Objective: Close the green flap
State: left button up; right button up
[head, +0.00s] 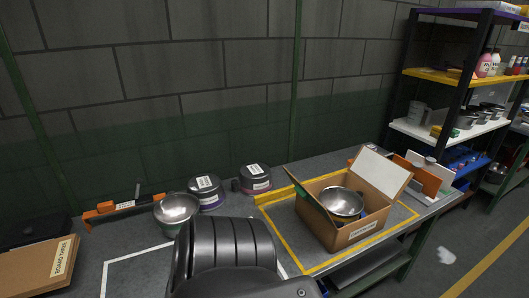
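An open brown cardboard box (358,231) stands inside a yellow outline on the grey table at right. A shiny metal bowl (342,202) sits in it. A flap with a green patch (308,201) stands raised and tilted along the box's left side; it is seen nearly edge-on. A flap with a white inner face (382,171) stands raised at the back right. A black ribbed part of my arm fills the bottom middle. Neither of my grippers shows in this view.
Another metal bowl (176,209), dark labelled tins (206,191) and an orange holder (122,208) stand left of the box. A closed carton (40,266) lies at far left. Loaded shelves (455,76) stand right. An orange-and-white item (425,181) is close behind the box.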

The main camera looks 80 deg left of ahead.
aim_at(300, 188)
jog(key=k, duration=0.25)
jog(key=u, duration=1.85)
